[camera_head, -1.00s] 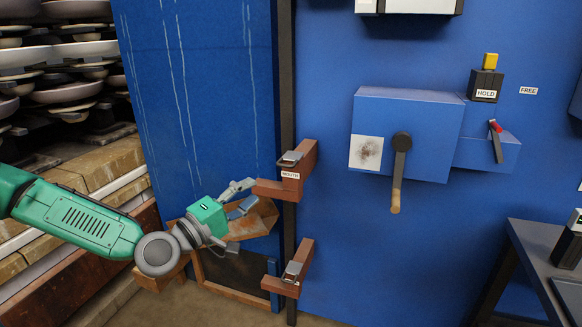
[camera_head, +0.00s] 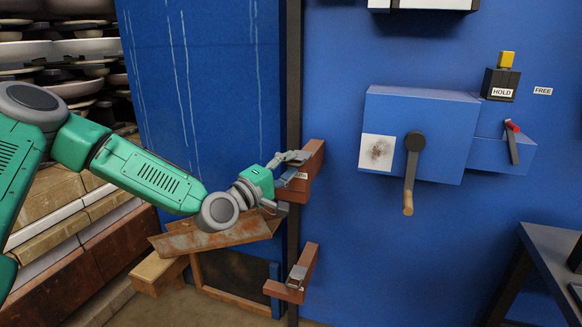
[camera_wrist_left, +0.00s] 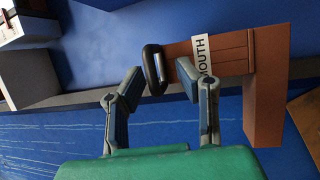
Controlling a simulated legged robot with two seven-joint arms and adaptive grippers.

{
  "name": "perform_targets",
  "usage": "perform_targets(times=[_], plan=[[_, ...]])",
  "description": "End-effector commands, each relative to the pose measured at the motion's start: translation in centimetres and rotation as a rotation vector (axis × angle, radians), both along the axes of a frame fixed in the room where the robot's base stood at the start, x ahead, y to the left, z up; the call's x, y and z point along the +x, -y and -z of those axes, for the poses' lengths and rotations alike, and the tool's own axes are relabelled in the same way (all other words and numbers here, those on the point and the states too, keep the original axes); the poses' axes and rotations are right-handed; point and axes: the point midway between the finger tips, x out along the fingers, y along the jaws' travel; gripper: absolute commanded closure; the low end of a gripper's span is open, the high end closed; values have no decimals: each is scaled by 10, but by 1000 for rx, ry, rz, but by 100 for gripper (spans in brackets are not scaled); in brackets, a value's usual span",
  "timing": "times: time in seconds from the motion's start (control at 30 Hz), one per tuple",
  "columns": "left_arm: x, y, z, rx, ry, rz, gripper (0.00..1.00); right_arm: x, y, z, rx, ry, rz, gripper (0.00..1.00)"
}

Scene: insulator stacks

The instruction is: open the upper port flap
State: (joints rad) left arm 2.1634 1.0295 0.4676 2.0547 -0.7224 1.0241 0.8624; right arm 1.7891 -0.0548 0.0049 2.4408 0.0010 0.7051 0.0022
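The upper port flap (camera_head: 316,160) is a red-brown bracket-like piece on the dark post of the blue wall, with a white label. In the left wrist view, the flap (camera_wrist_left: 265,98) shows a label ending in "OUTH" and a dark rounded handle (camera_wrist_left: 153,66). My left gripper (camera_head: 293,178) is at the flap and partly hides it in the head view. In the left wrist view, my left gripper (camera_wrist_left: 158,84) has its fingers apart, with the handle just beyond and between the tips. Contact cannot be told. My right gripper is not in view.
A similar lower flap (camera_head: 297,275) sits below on the same post. A rusty trough (camera_head: 215,240) lies under my left forearm. A blue box (camera_head: 420,110) with a crank handle (camera_head: 411,175) is to the right. A dark table (camera_head: 555,250) stands at lower right.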

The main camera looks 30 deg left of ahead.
Motion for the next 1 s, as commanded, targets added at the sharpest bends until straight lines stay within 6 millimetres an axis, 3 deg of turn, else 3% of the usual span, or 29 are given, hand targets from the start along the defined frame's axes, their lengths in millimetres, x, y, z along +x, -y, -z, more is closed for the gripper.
perform_targets(times=[0.13,0.2,0.23,1.0], plan=[[0,6,-2,6,0,3,74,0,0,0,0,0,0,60],[0,9,-3,9,0,4,99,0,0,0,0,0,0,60],[0,10,-4,10,-1,4,100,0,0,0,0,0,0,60],[-2,15,-7,2,-55,17,100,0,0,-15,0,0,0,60]])
